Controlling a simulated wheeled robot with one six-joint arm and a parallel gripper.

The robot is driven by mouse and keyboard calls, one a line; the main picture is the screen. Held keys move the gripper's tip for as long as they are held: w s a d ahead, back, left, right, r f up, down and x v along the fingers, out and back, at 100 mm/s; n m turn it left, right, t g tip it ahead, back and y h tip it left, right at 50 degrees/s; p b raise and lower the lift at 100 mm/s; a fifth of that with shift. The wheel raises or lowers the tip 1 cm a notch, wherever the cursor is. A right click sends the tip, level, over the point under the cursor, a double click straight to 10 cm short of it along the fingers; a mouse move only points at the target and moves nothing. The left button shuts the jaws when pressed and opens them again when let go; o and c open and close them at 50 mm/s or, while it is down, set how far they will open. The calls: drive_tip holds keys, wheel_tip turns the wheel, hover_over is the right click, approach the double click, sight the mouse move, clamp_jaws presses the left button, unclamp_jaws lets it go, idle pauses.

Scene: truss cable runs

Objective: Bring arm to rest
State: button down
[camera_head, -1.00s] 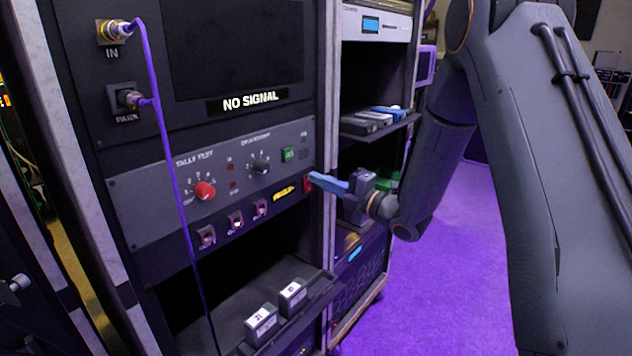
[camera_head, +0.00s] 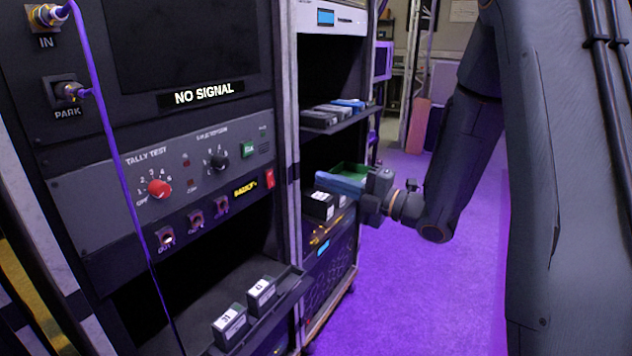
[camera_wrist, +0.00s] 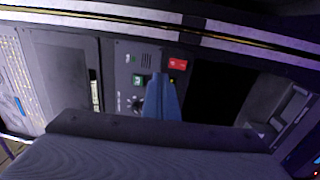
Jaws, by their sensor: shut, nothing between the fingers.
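My gripper (camera_head: 345,184) is at the end of my dark arm, right of the rack panel in the head view. Its blue fingers are together with nothing between them, pointing left toward the rack. In the wrist view the closed blue fingers (camera_wrist: 161,98) stand in front of the panel, apart from its green button and red switch. The arm is bent, with its upper link filling the right side of the head view.
The control panel (camera_head: 190,165) has a red knob (camera_head: 159,188) and a red switch (camera_head: 269,177). A purple cable (camera_head: 113,150) hangs at left. Two labelled modules (camera_head: 230,325) sit on the lower shelf. A second rack holds a shelf of boxes (camera_head: 335,115). Purple floor at right is clear.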

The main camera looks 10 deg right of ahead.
drive_tip(key=shift+s+d, duration=0.1)
drive_tip(key=shift+d, duration=0.05)
drive_tip(key=s+d+f+m+g+h, duration=0.2)
drive_tip(key=d+f+m+h, duration=0.75)
drive_tip(key=m+h, duration=0.5)
drive_tip(key=s+a+f+m+g, duration=0.1)
drive_tip(key=s+m+g, duration=0.4)
drive_tip(key=s, duration=0.7)
drive_tip(key=s+a+f+m+g, duration=0.1)
drive_tip(key=s+m+g, duration=0.3)
drive_tip(key=s+m, duration=0.4)
drive_tip(key=s+f, duration=0.1)
drive_tip(key=s, duration=0.3)
drive_tip(key=shift+s+a+m+g, duration=0.2)
drive_tip(key=shift+a+m+g, duration=0.15)
drive_tip(key=shift+a+g, duration=0.05)
drive_tip(key=shift+a, duration=0.1)
